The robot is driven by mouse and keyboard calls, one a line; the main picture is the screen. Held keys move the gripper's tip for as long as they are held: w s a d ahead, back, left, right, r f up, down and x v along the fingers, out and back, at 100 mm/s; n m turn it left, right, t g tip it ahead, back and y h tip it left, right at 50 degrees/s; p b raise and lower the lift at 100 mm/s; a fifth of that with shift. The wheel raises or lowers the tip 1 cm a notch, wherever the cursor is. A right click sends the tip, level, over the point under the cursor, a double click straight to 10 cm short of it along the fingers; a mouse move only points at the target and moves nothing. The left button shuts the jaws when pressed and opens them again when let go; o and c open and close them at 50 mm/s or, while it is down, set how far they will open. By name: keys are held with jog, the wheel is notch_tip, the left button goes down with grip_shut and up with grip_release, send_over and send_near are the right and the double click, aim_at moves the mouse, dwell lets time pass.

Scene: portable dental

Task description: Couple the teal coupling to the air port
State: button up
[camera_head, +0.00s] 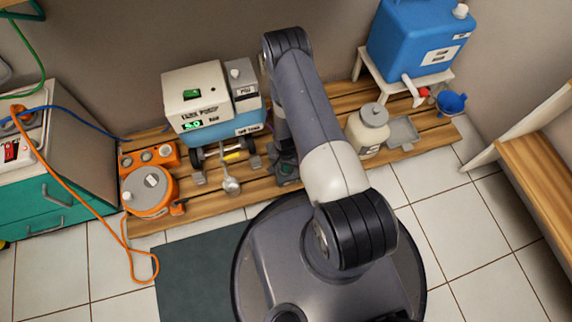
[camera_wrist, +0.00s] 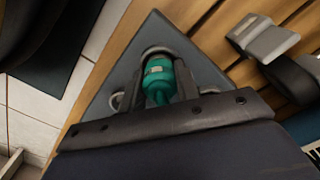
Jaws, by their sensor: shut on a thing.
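The teal coupling (camera_wrist: 158,80) shows in the wrist view, between the fingers of my gripper (camera_wrist: 160,92). My gripper is shut on it. A dark triangular plate (camera_wrist: 196,58) with round metal rings lies around and behind the coupling; I cannot tell whether they touch. In the head view my gripper (camera_head: 285,170) is low over the wooden slats, just right of the white and blue unit (camera_head: 205,98). The coupling does not show there. I cannot make out a marked air port in either view.
An orange block with round fittings (camera_head: 150,156) and an orange canister (camera_head: 149,190) stand left of the unit. A white jar (camera_head: 367,127) and grey tray (camera_head: 402,132) stand right of my arm. Grey pedal-like parts (camera_wrist: 264,40) lie beside my gripper.

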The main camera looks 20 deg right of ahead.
jog(key=shift+f, duration=0.25)
jog(key=o, duration=1.1)
notch_tip(320, 180, up, 11)
jog(key=p, duration=0.3)
jog(key=shift+f, duration=0.1)
